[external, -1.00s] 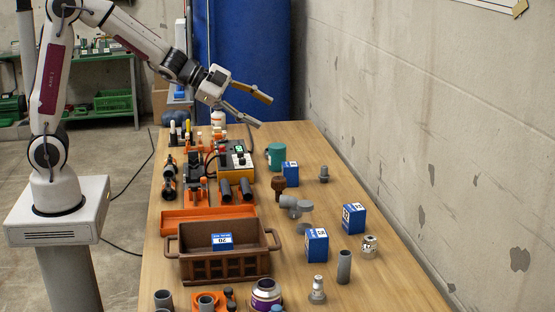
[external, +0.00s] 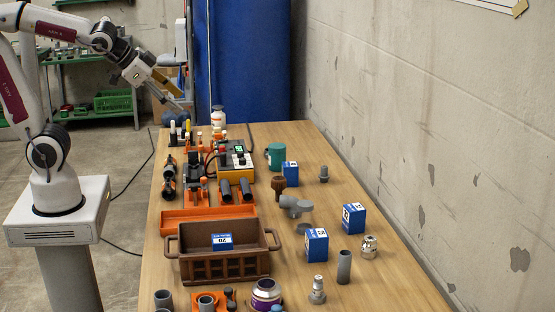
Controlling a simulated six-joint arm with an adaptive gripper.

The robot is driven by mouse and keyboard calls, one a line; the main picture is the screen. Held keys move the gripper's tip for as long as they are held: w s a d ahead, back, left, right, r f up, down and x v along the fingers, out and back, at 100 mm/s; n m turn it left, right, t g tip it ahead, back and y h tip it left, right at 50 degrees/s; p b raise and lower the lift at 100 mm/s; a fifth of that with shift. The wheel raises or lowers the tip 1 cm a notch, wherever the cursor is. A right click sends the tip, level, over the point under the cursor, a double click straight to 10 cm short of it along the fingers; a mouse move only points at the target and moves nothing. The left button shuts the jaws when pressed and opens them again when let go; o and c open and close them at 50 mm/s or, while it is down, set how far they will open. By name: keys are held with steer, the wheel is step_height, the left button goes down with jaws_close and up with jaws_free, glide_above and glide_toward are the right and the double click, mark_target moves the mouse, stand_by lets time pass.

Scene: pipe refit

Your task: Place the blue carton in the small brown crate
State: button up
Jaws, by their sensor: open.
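The small brown crate (external: 224,268) stands on the near left of the table, with a handle at each end. A blue item with a white label (external: 222,240) shows inside it, low behind the front wall; it looks like a carton, its lower part hidden. Other blue cartons stand on the table: one right of the crate (external: 316,246), one farther right (external: 353,218), and a smaller one farther back (external: 290,175). My gripper (external: 184,100) is open and looks empty, raised at the table's far left end, well away from the crate and cartons.
An orange tray (external: 208,216) lies just behind the crate. A yellow-black meter (external: 236,162), a teal mug (external: 274,156) and grey pipe fittings (external: 296,206) stand nearby. A grey tube (external: 344,267) and a purple can (external: 266,295) are near the front.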

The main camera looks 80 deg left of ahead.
steer(key=s+d+f+g+h, duration=0.1)
steer(key=s+d+f, duration=0.1)
steer(key=s, duration=0.5)
steer(key=s+d+f+n+g+h, duration=0.1)
steer(key=s+d+f, duration=0.1)
steer(key=s+d, duration=0.2)
steer(key=s, duration=0.3)
steer(key=shift+d+g+h, duration=0.4)
